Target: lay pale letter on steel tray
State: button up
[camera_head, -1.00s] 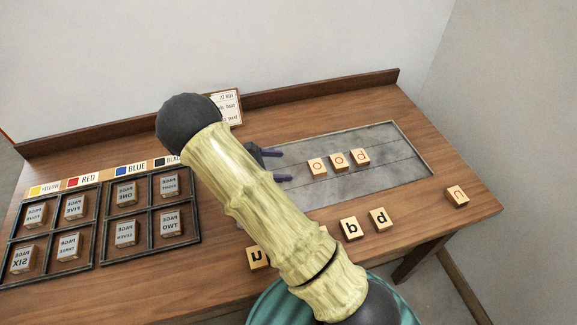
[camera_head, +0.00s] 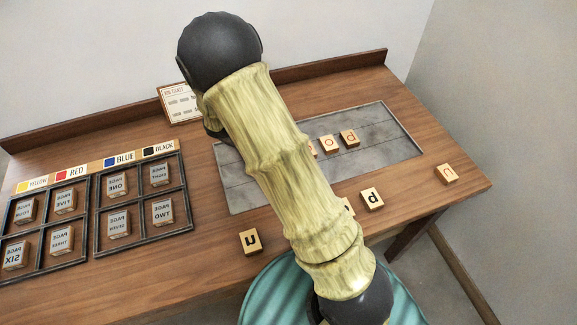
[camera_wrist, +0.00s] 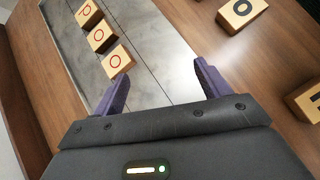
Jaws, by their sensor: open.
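The steel tray (camera_head: 237,197) is a grey sheet set in the wooden table. Several pale wooden letter blocks are in view. A row of red-lettered blocks, including a d (camera_head: 349,138), lies on the tray; it also shows in the wrist view (camera_wrist: 115,61). A thin red-lettered block (camera_head: 447,174) lies on the bare table to the tray's right. I cannot tell for certain which is the pale letter. My gripper (camera_wrist: 160,82) is open and empty, its purple fingers apart over the tray and its near edge. In the head view my arm hides it.
At left stand dark-framed racks (camera_head: 92,222) of PAGE blocks with colour labels. A card (camera_head: 180,104) leans at the back.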

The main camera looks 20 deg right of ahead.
jog(key=s+a+r+m+t+y, duration=0.1)
jog(key=s+r+m+t+y, duration=0.3)
jog(key=s+r+m+y, duration=0.3)
jog(key=s+r+m, duration=0.2)
jog(key=s+m, duration=0.1)
jog(key=m, duration=0.2)
jog(key=shift+s+r+t+y, duration=0.2)
jog(key=shift+s+t+y, duration=0.15)
jog(key=shift+t+y, duration=0.05)
jog(key=shift+a, duration=0.1)
